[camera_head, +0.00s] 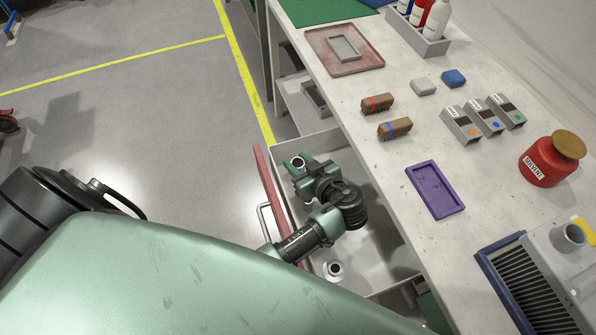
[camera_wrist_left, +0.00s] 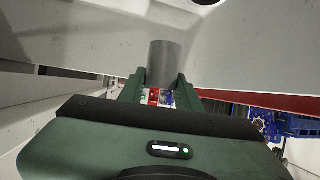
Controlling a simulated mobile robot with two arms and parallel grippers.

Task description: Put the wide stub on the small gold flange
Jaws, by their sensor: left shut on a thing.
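My left gripper (camera_head: 299,165) is inside an open drawer. In the left wrist view the plain grey stub (camera_wrist_left: 165,62) stands up between the fingertips (camera_wrist_left: 160,92). I cannot tell from its size whether it is the wide one. A white ring-like piece with a dark centre (camera_head: 333,270) lies in the near part of the drawer, beside my forearm. I cannot make out the small gold flange. My right gripper is not in view.
The drawer (camera_head: 385,272) has a red front (camera_head: 270,195) and sits beside the pale workbench (camera_head: 385,170). The bench holds a purple tray (camera_head: 435,190), brown brushes (camera_head: 378,103), a red solvent tin (camera_head: 546,163) and a grey machine (camera_head: 545,285). Open floor lies left.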

